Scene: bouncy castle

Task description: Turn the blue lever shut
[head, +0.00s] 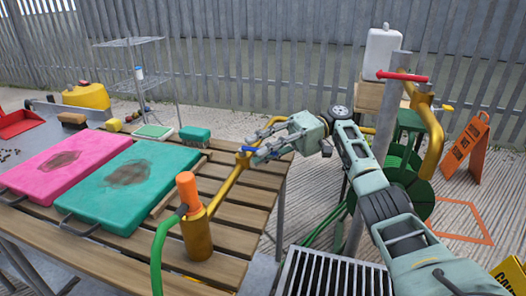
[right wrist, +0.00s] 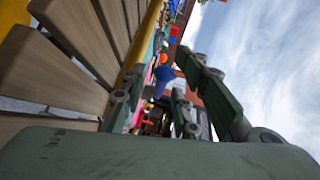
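The blue lever (head: 248,149) sits on a yellow pipe (head: 228,184) above the slatted wooden table. It looks small, and its exact angle is hard to tell. My right gripper (head: 260,143) reaches in from the right at the lever, its fingers spread apart. In the right wrist view, a blue part (right wrist: 163,76), likely the lever, shows between the open fingers (right wrist: 160,100). I cannot tell whether a finger touches it. My left gripper is not in view.
A brass fitting with an orange top (head: 188,192) and a green hose (head: 160,250) stand at the table's front. Pink (head: 70,165) and teal (head: 155,165) pads lie left. A red-handled pipe (head: 402,76), green hose reel (head: 412,190) and orange sign (head: 466,145) stand right.

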